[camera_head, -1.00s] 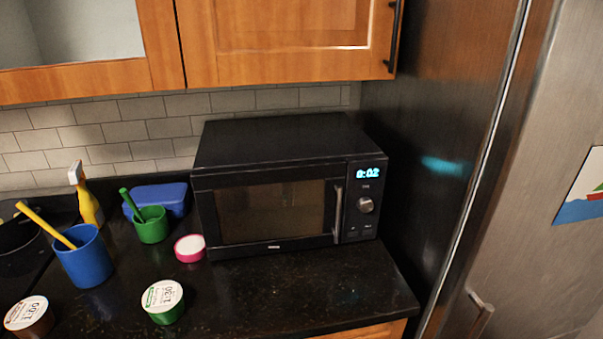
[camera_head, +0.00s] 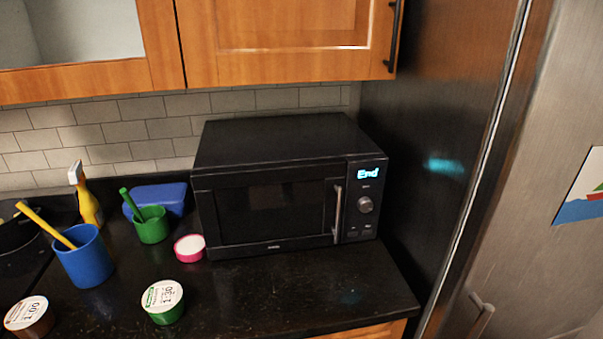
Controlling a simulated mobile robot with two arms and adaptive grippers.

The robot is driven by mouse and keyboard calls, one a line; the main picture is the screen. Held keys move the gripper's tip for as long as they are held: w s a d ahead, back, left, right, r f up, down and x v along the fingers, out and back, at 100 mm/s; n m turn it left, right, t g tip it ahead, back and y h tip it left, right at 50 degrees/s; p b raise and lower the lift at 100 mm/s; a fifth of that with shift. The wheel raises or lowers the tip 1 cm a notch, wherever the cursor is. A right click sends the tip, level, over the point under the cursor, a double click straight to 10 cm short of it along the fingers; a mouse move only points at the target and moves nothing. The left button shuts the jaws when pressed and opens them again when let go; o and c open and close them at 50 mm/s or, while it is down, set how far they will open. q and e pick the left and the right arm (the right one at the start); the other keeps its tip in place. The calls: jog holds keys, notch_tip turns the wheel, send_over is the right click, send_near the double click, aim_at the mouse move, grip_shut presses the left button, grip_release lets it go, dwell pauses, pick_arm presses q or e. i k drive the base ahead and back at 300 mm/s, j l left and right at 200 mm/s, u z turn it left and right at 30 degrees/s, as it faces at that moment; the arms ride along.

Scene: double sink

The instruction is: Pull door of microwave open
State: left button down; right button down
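A black microwave (camera_head: 288,138) stands on the dark counter against the tiled wall. Its door (camera_head: 232,216) is shut and its window is dark. A vertical metal handle (camera_head: 337,214) is on the door's right side. The display (camera_head: 368,173) reads "End" above a round knob (camera_head: 365,205). Neither of my grippers is in view.
A pink tub (camera_head: 189,248), green cup (camera_head: 151,226), blue cup (camera_head: 84,258) and green-based round container (camera_head: 163,302) stand left of the microwave. Dark counter (camera_head: 290,295) before it is clear. A steel fridge (camera_head: 540,200) stands right; wooden cabinets (camera_head: 280,45) hang above.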

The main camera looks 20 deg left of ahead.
aim_at(247, 210)
jog(key=l+z, duration=0.5)
jog(key=l, duration=0.8)
